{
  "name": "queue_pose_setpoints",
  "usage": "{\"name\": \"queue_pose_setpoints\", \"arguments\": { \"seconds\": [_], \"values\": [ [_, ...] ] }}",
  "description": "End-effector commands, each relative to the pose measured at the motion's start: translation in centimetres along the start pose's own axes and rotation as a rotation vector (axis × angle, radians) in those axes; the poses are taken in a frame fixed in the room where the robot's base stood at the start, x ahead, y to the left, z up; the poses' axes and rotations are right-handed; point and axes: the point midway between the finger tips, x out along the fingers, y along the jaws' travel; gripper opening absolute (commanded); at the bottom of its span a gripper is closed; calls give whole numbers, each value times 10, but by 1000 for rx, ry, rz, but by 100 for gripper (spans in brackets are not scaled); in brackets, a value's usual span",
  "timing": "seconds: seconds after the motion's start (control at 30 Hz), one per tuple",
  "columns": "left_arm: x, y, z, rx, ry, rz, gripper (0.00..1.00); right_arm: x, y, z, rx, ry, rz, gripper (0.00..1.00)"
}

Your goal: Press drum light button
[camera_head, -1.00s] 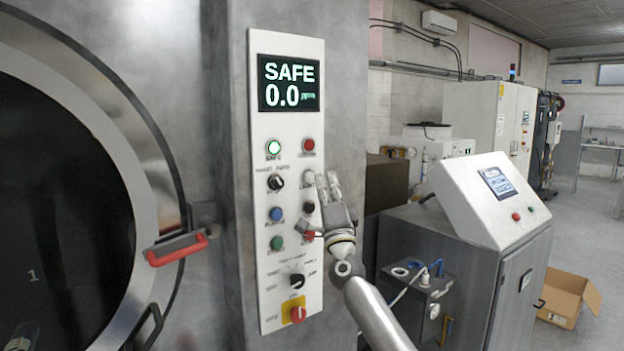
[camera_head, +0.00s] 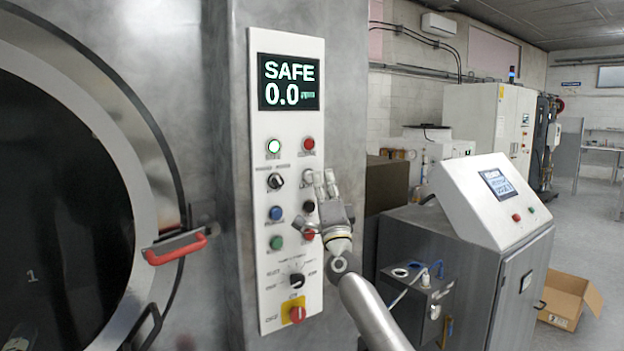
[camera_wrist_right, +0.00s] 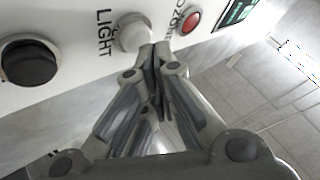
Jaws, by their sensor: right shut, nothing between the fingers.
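The light button, a round white button (camera_wrist_right: 133,35) with the word LIGHT beside it, shows in the wrist view. In the head view the light button (camera_head: 307,175) is partly covered by my right gripper. My right gripper (camera_head: 325,177) is in front of the panel's right column, pointing up. In the wrist view my right gripper (camera_wrist_right: 156,53) is shut and empty, its fingertips at the light button's edge. I cannot tell whether they touch it. My left gripper is not in view.
The white control panel (camera_head: 290,128) has a SAFE 0.0 display (camera_head: 289,82). A red handle (camera_head: 175,248) sticks out at the left. A grey cabinet (camera_head: 515,285) stands at the right.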

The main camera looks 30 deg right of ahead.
Motion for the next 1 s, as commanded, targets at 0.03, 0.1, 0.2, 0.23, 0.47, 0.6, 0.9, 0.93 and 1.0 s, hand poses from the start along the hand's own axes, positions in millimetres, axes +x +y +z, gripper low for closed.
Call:
{"name": "queue_pose_setpoints", "arguments": {
  "seconds": [0.03,0.1,0.2,0.23,0.47,0.6,0.9,0.93,1.0],
  "values": [
    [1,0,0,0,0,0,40,0,1,1,0,0,0,0],
    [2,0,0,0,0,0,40,0,1,1,0,0,0,0],
    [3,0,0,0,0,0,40,1,2,2,0,0,0,0],
    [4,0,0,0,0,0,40,1,2,2,0,0,0,0],
    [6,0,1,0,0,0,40,3,3,3,1,0,0,0],
    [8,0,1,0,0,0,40,4,4,4,2,0,0,0],
    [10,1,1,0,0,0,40,6,4,5,1,-1,0,0],
    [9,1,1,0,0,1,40,6,4,5,1,-1,0,0],
    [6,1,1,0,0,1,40,6,3,4,1,-1,1,0]
  ]
}}
